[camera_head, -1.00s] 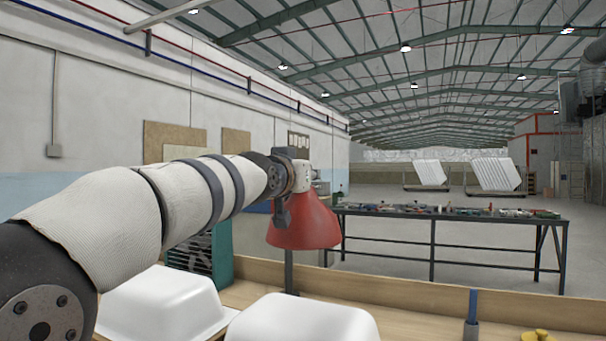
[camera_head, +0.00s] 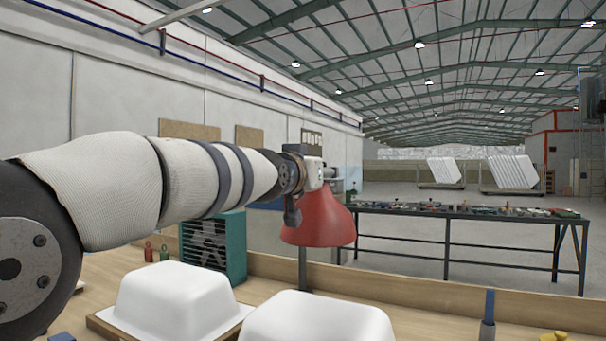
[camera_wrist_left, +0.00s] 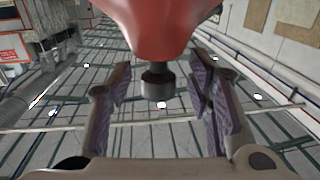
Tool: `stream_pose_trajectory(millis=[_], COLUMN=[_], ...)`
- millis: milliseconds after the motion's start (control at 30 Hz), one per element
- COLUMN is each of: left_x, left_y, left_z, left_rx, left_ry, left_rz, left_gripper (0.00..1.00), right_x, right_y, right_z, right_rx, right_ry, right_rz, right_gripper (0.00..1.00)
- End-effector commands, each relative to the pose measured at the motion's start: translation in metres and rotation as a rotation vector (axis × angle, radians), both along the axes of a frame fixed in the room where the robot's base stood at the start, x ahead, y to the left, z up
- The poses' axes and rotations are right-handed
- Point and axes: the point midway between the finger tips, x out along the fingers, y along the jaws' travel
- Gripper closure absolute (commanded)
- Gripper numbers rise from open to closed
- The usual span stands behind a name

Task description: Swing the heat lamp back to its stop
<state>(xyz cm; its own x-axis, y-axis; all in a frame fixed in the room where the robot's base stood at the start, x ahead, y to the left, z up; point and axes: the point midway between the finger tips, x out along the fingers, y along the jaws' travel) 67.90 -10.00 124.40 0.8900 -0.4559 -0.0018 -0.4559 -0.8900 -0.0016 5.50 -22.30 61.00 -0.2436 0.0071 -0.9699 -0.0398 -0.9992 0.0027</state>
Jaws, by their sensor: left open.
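The heat lamp has a red conical shade (camera_head: 318,220) and hangs over the back edge of the bench in the head view. My left arm reaches to it from the left, with the left gripper (camera_head: 318,174) at the top of the shade, partly hidden. In the left wrist view the red shade (camera_wrist_left: 155,25) fills the top middle, and a dark knob (camera_wrist_left: 157,84) points out from it. The open fingers of my left gripper (camera_wrist_left: 158,92) stand on both sides of the knob, with gaps on each side. I cannot tell how deep the knob sits. My right gripper is out of view.
Two white tub shells (camera_head: 172,290) (camera_head: 315,322) sit on the bench below the arm. A teal rack (camera_head: 235,245) stands behind them. A dark post (camera_head: 302,270) rises under the lamp. A blue-handled tool (camera_head: 489,305) stands at right. A long tool table (camera_head: 450,212) is beyond.

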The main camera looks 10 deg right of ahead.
Motion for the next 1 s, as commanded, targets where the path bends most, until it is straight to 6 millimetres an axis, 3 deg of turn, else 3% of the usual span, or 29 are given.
stream_pose_trajectory(millis=[400, 700, 967, 1000], left_x=[-0.071, -0.094, -0.095, -0.095], left_y=[0.037, 0.048, 0.049, 0.049], left_z=[0.002, -0.001, -0.001, -0.001], left_rx=[-0.004, -0.004, -0.001, -0.001], left_ry=[-0.003, 0.001, 0.0, 0.0], left_rz=[0.001, 0.0, 0.001, 0.001], left_gripper=[0.54, 0.54, 0.54, 0.54], right_x=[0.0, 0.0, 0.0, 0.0], right_y=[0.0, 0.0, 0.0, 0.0], right_z=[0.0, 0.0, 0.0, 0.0], right_rx=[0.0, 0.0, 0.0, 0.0], right_ry=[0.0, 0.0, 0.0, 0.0], right_rz=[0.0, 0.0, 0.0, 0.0], right_gripper=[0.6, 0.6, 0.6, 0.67])
